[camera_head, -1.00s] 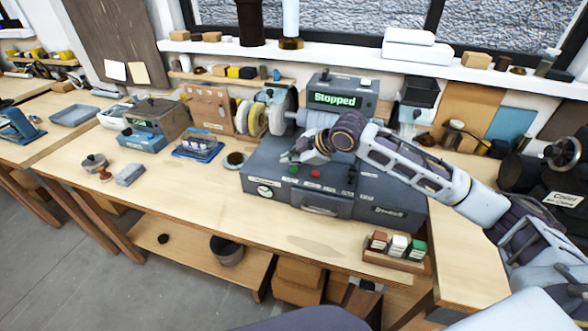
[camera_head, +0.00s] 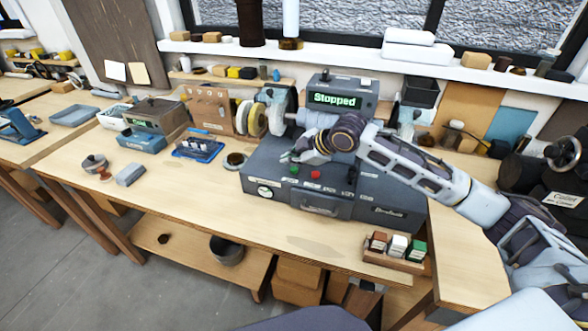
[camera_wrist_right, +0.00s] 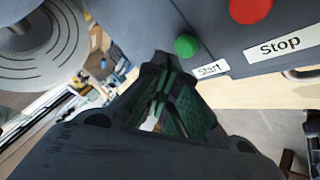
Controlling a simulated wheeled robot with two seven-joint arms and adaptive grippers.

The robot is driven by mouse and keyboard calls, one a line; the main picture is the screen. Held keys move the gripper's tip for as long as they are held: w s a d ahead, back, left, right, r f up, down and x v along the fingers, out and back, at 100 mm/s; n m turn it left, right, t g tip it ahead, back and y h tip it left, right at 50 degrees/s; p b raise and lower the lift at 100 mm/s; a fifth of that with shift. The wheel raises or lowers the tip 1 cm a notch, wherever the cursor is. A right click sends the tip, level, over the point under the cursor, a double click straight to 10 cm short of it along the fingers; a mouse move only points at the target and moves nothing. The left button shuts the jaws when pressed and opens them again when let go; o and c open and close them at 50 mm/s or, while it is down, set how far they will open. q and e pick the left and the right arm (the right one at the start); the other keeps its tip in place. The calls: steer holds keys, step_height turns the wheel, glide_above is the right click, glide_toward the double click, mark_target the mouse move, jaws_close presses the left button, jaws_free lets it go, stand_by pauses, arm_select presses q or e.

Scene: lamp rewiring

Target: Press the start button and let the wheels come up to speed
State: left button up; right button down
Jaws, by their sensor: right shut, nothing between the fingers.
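The grinding machine (camera_head: 262,178) stands on the bench, and its display (camera_head: 334,98) reads "Stopped". A green start button (camera_head: 294,169) and a red stop button (camera_head: 315,174) sit on its front. In the right wrist view, the green button (camera_wrist_right: 186,45) is above the "Start" label, with the red button (camera_wrist_right: 250,8) to its right. My right gripper (camera_head: 288,157) is shut and empty, just above and left of the green button. In the wrist view its fingertips (camera_wrist_right: 163,62) are close beside the button; contact cannot be told. The wheels (camera_head: 258,119) are at the machine's left. My left gripper is out of view.
A small wooden rack (camera_head: 396,252) with several coloured blocks stands at the bench's front right. A blue tray (camera_head: 198,149) and a round dark dish (camera_head: 234,161) lie left of the machine. The bench front is mostly clear.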

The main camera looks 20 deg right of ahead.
mark_target(292, 170)
steer(key=shift+f+p, duration=0.3)
steer(key=shift+f, duration=0.05)
steer(key=shift+f, duration=0.6)
stand_by(1.6)
steer(key=shift+r, duration=0.1)
steer(key=shift+r+p, duration=0.85)
steer(key=shift+p, duration=0.4)
steer(key=shift+r+p, duration=2.55)
steer(key=shift+p, duration=0.15)
steer(key=shift+f, duration=0.1)
